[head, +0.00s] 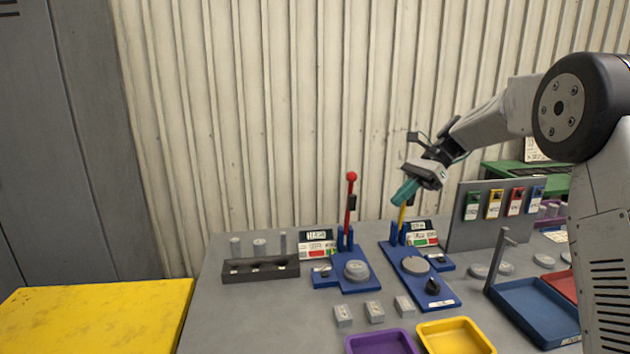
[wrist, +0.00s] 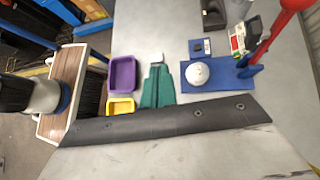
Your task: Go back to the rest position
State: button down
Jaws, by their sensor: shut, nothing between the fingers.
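My gripper (head: 405,192) hangs above the back of the grey bench with its teal fingers pointing down and left. In the wrist view its fingers (wrist: 157,87) are together with nothing between them. In the head view the fingers cover the top of the yellow lever (head: 402,217); I cannot tell whether they touch it. The red-knobbed lever (head: 351,205) stands upright to the left of my gripper and also shows at the right of the wrist view (wrist: 285,25).
The lever stations have blue bases (head: 430,290). Small grey blocks (head: 375,312), a purple tray (head: 380,342) and a yellow tray (head: 455,335) lie in front. A grey panel with coloured tags (head: 460,230) stands at right. A dark rack (head: 260,270) sits left. A corrugated wall (head: 260,120) rises behind.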

jog(key=s+d+n+t+h, duration=0.1)
jog(key=s+n, duration=0.4)
jog(key=s, duration=0.9)
jog(key=s+d+f+n+t+h, duration=0.1)
jog(key=s+n+h, duration=0.4)
jog(key=s, duration=0.9)
jog(key=s+d+f+n+t+h, duration=0.1)
jog(key=s+d+n+t+h, duration=0.2)
jog(key=s, duration=1.1)
jog(key=shift+s+d+n, duration=0.3)
jog(key=shift+d+n, duration=0.25)
jog(key=shift+n, duration=0.55)
